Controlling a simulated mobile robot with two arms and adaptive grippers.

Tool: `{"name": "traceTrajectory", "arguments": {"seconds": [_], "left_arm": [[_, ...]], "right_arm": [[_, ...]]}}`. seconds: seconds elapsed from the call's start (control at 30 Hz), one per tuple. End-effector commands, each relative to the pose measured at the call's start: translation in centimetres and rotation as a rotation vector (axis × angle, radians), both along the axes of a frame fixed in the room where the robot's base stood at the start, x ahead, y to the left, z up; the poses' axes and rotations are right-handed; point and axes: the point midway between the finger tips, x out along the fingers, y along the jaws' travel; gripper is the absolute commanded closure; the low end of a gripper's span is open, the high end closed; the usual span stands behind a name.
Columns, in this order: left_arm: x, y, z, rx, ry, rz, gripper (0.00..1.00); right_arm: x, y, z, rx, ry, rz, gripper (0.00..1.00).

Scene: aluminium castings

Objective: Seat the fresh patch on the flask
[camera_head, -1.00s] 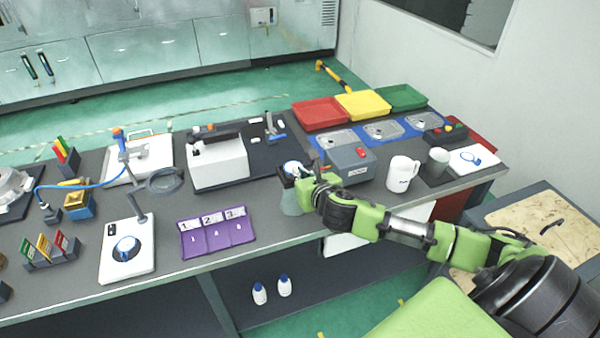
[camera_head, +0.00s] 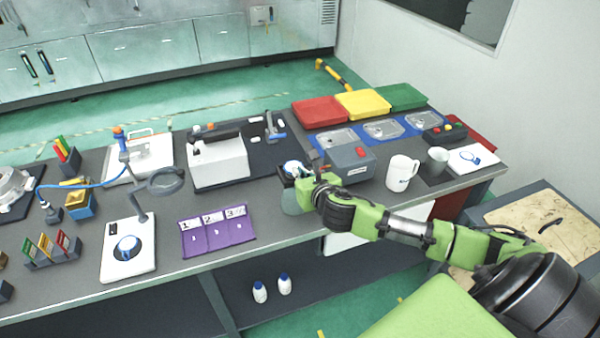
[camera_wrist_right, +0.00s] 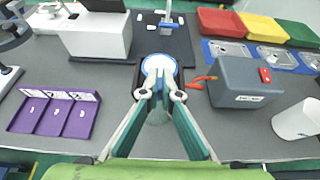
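A round white piece with a blue rim (camera_head: 293,168) sits over a dark block near the bench's front edge. It also shows in the right wrist view (camera_wrist_right: 158,64), just beyond my fingertips. I cannot tell from its shape whether it is the patch or the top of the flask. My right gripper (camera_head: 304,178) is at its near side. In the wrist view the two teal fingers (camera_wrist_right: 161,94) reach up to its near edge, with a gap between the tips. A pale translucent shape shows between the fingers. Whether the tips clamp anything is unclear. My left gripper is out of view.
A white machine (camera_head: 218,163) is behind left. A purple three-slot tray (camera_head: 217,232) lies left, with bare bench between.

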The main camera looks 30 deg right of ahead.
Motion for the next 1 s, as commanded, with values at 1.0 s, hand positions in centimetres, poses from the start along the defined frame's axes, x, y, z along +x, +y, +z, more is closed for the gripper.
{"name": "traceTrajectory", "arguments": {"seconds": [1.0], "left_arm": [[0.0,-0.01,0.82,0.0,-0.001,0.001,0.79]], "right_arm": [[0.01,0.01,0.06,0.0,0.0,0.0,1.0]]}}
